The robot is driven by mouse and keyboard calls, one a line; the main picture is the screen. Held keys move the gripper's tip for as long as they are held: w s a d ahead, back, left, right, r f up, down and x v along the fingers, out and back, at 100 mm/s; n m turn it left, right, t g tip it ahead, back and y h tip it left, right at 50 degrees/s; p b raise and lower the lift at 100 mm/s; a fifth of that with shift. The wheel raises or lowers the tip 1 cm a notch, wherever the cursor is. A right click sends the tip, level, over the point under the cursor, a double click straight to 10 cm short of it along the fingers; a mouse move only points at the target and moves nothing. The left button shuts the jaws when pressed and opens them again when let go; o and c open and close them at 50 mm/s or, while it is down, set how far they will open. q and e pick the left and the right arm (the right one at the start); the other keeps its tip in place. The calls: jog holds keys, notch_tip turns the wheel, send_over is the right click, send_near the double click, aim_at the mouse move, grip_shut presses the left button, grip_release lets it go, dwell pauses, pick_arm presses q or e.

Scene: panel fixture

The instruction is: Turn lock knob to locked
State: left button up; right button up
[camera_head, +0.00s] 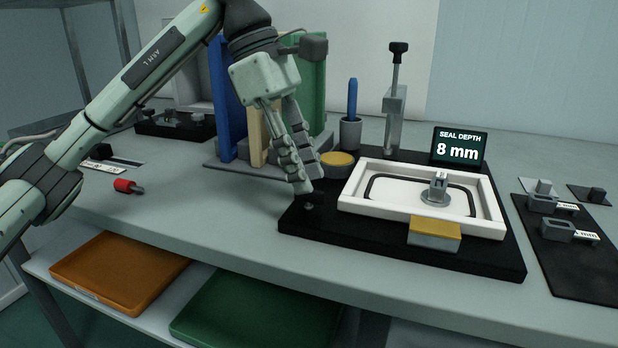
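A grey knob (436,190) with an upright grip on a round base stands inside a white rectangular frame (487,207). The frame sits on a black base plate (330,229). A small dark round part (308,206) lies on the plate's left corner. I cannot tell for certain which of these is the lock knob. My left gripper (307,184) points down just above the small dark part, left of the white frame. Its fingers look close together, nothing shows between them, and their gap is hard to judge. My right gripper is not in view.
A display (459,149) reads "SEAL DEPTH 8 mm". A yellow-topped block (434,232) is at the frame's front edge. A lever post (394,118), pen cup (350,132) and yellow disc (337,159) stand behind. Upright coloured boards (229,100) stand behind my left gripper. The table front is clear.

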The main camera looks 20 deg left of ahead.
pick_arm(q)
jog(key=v, duration=0.9)
jog(key=shift+r, duration=0.4)
jog(key=shift+a, duration=0.1)
